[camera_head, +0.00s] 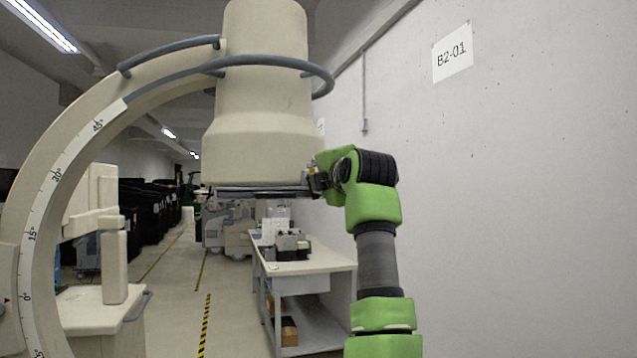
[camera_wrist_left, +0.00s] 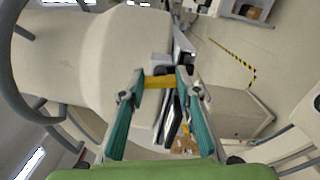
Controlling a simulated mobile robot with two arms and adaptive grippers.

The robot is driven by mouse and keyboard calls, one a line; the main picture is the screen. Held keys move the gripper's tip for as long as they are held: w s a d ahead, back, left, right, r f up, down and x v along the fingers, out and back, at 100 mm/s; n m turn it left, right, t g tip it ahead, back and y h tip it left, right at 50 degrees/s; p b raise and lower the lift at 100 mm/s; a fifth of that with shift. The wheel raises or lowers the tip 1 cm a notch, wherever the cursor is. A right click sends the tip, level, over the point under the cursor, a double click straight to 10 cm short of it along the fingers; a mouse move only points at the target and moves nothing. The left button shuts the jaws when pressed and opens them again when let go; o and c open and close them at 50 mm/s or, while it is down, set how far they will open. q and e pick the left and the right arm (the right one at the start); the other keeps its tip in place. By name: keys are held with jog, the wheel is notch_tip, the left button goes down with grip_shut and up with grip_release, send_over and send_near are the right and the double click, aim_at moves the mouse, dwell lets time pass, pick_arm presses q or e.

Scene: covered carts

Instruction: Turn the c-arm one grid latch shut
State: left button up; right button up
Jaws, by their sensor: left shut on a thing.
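The C-arm's large cream detector housing (camera_head: 262,125) hangs in the middle of the head view, with a thin dark grid plate (camera_head: 255,190) along its underside. The yellow latch (camera_wrist_left: 158,82) shows as a short bar at the housing's lower edge in the left wrist view. My left gripper (camera_wrist_left: 161,86) is shut on it, one finger at each end of the bar. In the head view my left gripper (camera_head: 318,182) reaches the right side of the housing's lower edge and mostly hides the latch. My right gripper is not in view.
A grey curved rail (camera_head: 270,61) rings the housing. A white wall (camera_head: 520,200) stands close on the right. A table (camera_head: 310,262) with dark equipment stands behind, below the housing. Open floor with a yellow-black stripe (camera_head: 206,325) lies left of the table.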

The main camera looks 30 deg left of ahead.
pick_arm(q)
jog(key=shift+m+b, duration=0.45)
jog(key=shift+m, duration=0.85)
jog(key=o, duration=0.9)
jog(key=shift+o, duration=1)
jog(key=shift+a+f, duration=0.1)
jog(key=shift+a, duration=0.05)
jog(key=v, duration=1.2)
